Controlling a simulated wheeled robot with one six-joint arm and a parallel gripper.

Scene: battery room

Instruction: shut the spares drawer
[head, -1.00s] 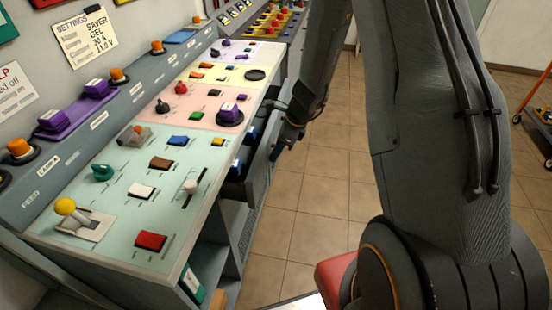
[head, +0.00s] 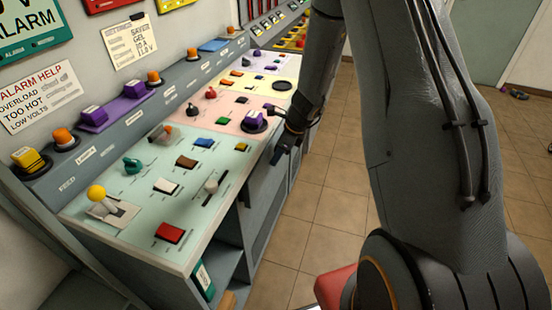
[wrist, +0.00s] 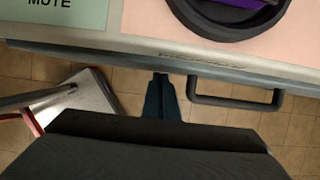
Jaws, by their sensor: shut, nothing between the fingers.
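The spares drawer's front (wrist: 130,58) shows in the wrist view as a dark strip along the console edge. Its dark bar handle (wrist: 237,102) sticks out from it. No open drawer interior shows, and the front lies close against the console; whether a thin gap is left I cannot tell. My gripper (wrist: 161,78) is shut and empty, its tips at the drawer front, left of the handle. Contact is not clear. In the head view my gripper (head: 277,158) is beside the console's right edge, and the drawer is mostly hidden there.
The console top (head: 140,205) carries knobs, buttons and a yellow-topped lever (head: 97,193). Open shelving with a green binder (head: 203,282) is under its near end. A red thing (head: 333,287) is near my base. Tiled floor (head: 325,200) right of the console is clear.

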